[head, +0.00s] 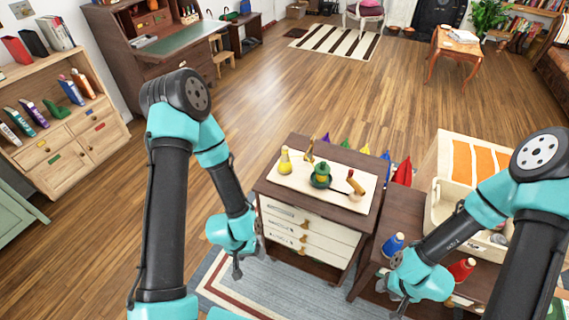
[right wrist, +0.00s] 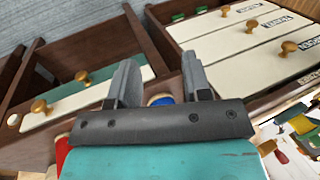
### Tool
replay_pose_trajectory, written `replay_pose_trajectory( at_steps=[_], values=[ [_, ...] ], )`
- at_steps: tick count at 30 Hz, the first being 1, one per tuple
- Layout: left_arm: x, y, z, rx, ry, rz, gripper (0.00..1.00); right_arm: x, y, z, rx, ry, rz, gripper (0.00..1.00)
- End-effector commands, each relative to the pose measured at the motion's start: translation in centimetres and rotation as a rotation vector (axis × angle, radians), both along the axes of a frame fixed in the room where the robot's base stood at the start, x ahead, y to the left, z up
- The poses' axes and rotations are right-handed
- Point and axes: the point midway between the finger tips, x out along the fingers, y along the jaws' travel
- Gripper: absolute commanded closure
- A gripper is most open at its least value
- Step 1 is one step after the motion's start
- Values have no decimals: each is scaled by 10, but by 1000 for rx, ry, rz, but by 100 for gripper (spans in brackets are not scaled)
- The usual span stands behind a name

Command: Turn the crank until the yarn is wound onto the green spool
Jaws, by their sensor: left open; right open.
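The green spool (head: 320,175) stands on a pale board (head: 294,180) on top of a small drawer cabinet. A crank with an orange-red handle (head: 355,187) is at the board's right end. A yellow cone of yarn (head: 285,160) stands at the left end, with a small wooden post (head: 308,151) behind. The yarn's path is too small to tell. My left gripper (head: 240,268) is open and empty, left of the cabinet and apart from it. My right gripper (head: 396,297) is open, low by the right-hand table; it also shows in the right wrist view (right wrist: 158,75).
The dark right-hand table (head: 405,215) holds a blue cone (head: 393,244), a red cone (head: 462,268) and a cream bin (head: 436,213). The cabinet's white drawers (head: 305,238) have knobs facing me. Coloured cones (head: 403,172) show behind the cabinet. Open floor lies left.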

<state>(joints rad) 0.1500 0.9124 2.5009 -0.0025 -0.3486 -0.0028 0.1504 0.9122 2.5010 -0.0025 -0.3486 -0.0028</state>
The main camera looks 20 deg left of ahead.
Motion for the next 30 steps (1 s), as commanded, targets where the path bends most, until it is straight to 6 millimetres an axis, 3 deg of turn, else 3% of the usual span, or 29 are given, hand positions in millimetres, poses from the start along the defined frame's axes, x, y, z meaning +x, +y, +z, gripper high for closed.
replay_pose_trajectory(
  at_steps=[22, 26, 30],
  values=[
    [0, 0, 0, 0, 0, 0, 32, 2, 1, 0, 1, -2, 5, 55],
    [0, 0, 0, 0, 0, 0, 32, 19, 7, 3, 4, -10, 50, 55],
    [0, 0, 0, 0, 0, 0, 32, 63, 23, 15, 7, -31, 170, 55]
  ],
)
